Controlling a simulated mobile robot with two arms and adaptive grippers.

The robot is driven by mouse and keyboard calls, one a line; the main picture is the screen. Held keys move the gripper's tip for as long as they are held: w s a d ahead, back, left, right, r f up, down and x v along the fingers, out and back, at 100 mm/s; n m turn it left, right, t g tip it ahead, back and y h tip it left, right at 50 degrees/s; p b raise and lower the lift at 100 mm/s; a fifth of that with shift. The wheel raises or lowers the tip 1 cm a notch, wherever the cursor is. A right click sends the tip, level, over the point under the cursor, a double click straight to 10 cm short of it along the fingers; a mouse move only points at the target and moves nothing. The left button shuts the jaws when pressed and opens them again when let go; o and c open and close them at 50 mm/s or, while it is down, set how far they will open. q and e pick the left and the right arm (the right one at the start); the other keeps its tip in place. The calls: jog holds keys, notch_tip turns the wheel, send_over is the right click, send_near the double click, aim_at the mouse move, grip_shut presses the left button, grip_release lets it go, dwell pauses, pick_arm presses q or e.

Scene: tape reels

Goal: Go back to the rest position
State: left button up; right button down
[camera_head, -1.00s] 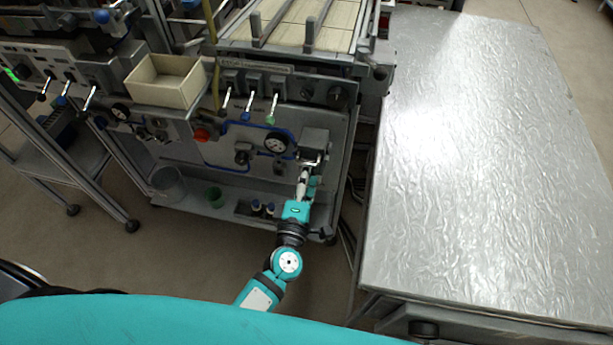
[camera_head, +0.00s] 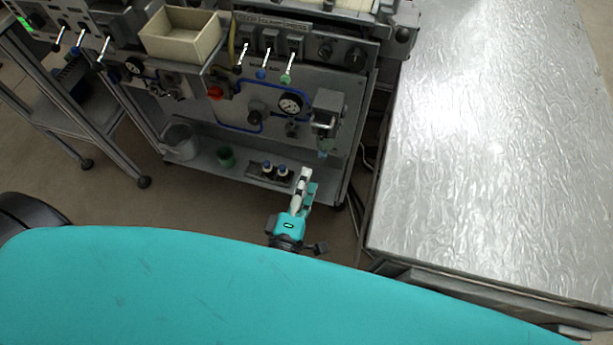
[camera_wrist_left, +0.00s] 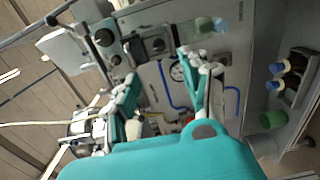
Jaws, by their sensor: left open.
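My left gripper (camera_head: 304,182) is in the lower middle of the head view, in front of the machine's lower shelf. It is open and nothing shows between its fingers. In the left wrist view the two teal and white fingers (camera_wrist_left: 166,85) stand apart, with the machine's panel behind them. The grey box (camera_head: 327,108) on the front panel is above the gripper in the head view and apart from it. My right gripper is in neither view.
A metal-topped table (camera_head: 490,140) stands at the right. The machine's lower shelf (camera_head: 210,160) holds a green cup (camera_head: 226,156) and small blue-capped bottles (camera_head: 283,171). A cream open box (camera_head: 182,37) sits higher up. Bare floor (camera_head: 200,205) shows in front.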

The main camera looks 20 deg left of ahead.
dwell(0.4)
pick_arm(q)
jog(key=s+f+m+g+h+p, duration=0.1)
jog(key=s+f+m+g, duration=0.25)
jog(key=f, duration=0.45)
jog(key=s+a+f+m+g+h+p, duration=0.1)
jog(key=s+f+m+g, duration=0.1)
jog(key=f+m, duration=0.5)
jog(key=s+f+m+g+h+p, duration=0.1)
jog(key=s+f+m+g, duration=0.15)
jog(key=f, duration=0.75)
jog(key=s+a+f+m+g+y, duration=0.1)
jog(key=s+a+f+m+g, duration=0.2)
jog(key=s+a+f, duration=0.3)
jog(key=s+a+f+m+g+y+p, duration=0.1)
jog(key=s+a+f+m+g, duration=0.3)
jog(key=s+f, duration=0.5)
jog(key=s+a+g+y, duration=0.1)
jog(key=s+a+g, duration=0.1)
jog(key=s, duration=0.4)
jog(key=shift+s+a+m, duration=0.2)
jog(key=shift+s+m, duration=0.05)
jog(key=shift+m, duration=0.05)
